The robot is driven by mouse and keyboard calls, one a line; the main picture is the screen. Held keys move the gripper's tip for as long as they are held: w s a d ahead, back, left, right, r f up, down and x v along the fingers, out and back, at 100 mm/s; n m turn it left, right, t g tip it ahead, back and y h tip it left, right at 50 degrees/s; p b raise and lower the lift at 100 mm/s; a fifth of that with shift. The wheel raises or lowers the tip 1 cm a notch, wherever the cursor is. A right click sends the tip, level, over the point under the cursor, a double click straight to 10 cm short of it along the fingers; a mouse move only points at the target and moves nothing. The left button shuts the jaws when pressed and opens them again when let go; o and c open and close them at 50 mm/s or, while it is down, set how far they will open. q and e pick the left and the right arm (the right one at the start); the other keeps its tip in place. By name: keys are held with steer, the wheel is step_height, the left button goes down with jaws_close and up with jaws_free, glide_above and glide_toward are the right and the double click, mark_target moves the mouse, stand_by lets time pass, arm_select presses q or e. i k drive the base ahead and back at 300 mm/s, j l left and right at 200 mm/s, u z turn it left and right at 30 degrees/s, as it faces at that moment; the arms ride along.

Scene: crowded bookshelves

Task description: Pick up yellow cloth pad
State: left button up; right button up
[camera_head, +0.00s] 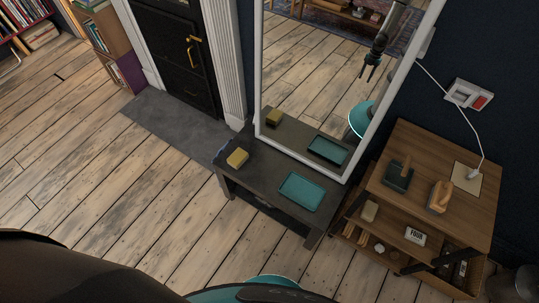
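A small yellow pad (237,158), which looks like the cloth pad, lies on the left end of a low dark grey bench (262,168). It lies apart from the teal tray on the same bench. Its reflection shows in the tall mirror. Neither gripper is directly in view. A dark gripper shows only as a reflection in the mirror, and I cannot tell which arm it belongs to or whether it holds anything.
The teal tray (300,191) lies right of the pad. The white-framed mirror (258,72) rises behind the bench. A wooden shelf unit (465,207) with brushes and small items stands at right. A black door (177,60) is behind. The wooden floor at left is clear.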

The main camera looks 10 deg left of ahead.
mark_target(236, 160)
steer(key=i+j+z, duration=0.1)
steer(key=j+z, duration=0.3)
steer(key=i+j+z, duration=0.1)
steer(key=z, duration=0.35)
steer(key=j+z, duration=0.8)
steer(key=k+j, duration=0.1)
steer(key=j, duration=0.25)
steer(key=j+z, duration=0.1)
steer(key=j, duration=0.3)
steer(key=k+j, duration=0.15)
steer(key=j, duration=0.2)
steer(key=k+j+z, duration=0.15)
steer(key=j, duration=0.2)
